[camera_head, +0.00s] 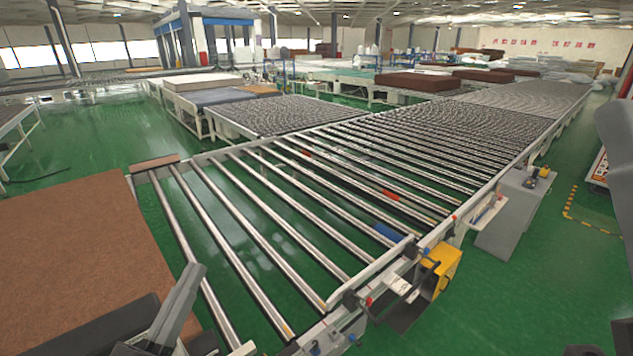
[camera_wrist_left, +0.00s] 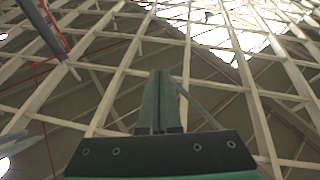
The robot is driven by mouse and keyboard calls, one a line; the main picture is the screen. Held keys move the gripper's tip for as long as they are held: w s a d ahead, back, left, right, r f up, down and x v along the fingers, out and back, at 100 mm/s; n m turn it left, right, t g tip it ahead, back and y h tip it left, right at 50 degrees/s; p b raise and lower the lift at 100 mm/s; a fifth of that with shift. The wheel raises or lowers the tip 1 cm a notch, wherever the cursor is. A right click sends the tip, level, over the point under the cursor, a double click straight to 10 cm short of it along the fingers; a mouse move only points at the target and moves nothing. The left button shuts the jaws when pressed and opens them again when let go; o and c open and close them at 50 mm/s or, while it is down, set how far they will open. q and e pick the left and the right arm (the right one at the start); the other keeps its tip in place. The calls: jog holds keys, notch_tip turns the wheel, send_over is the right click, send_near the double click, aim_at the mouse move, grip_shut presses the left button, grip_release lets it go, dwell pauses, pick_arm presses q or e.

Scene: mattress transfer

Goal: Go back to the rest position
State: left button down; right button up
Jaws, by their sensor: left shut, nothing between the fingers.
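My left gripper (camera_head: 182,306) is at the lower left of the head view, with its grey fingers pointing up. In the left wrist view its two fingers (camera_wrist_left: 160,100) are together, with nothing between them, against the ceiling trusses. A brown mattress (camera_head: 80,240) lies at the left of the head view. The gripper shows in front of its lower right corner, and I see no contact. On the right edge a dark grey part looks like my right arm; its gripper is not seen.
A roller conveyor (camera_head: 265,215) runs from the lower middle to the upper right. A yellow box (camera_head: 440,268) is on its near side. More mattresses (camera_head: 417,82) lie on tables at the back. Green floor (camera_head: 110,140) is open at the left.

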pick_arm(q)
jog(key=s+r+t+y, duration=0.1)
jog(key=s+r, duration=0.4)
jog(key=r, duration=0.7)
jog(key=s+r+t+y+p, duration=0.1)
jog(key=s+r+t, duration=0.3)
jog(key=r, duration=0.9)
jog(key=shift+s+a+y+p, duration=0.2)
jog(key=shift+s+y+p, duration=0.1)
jog(key=shift+s, duration=0.05)
jog(key=shift+r, duration=0.1)
jog(key=shift+r+p, duration=2.05)
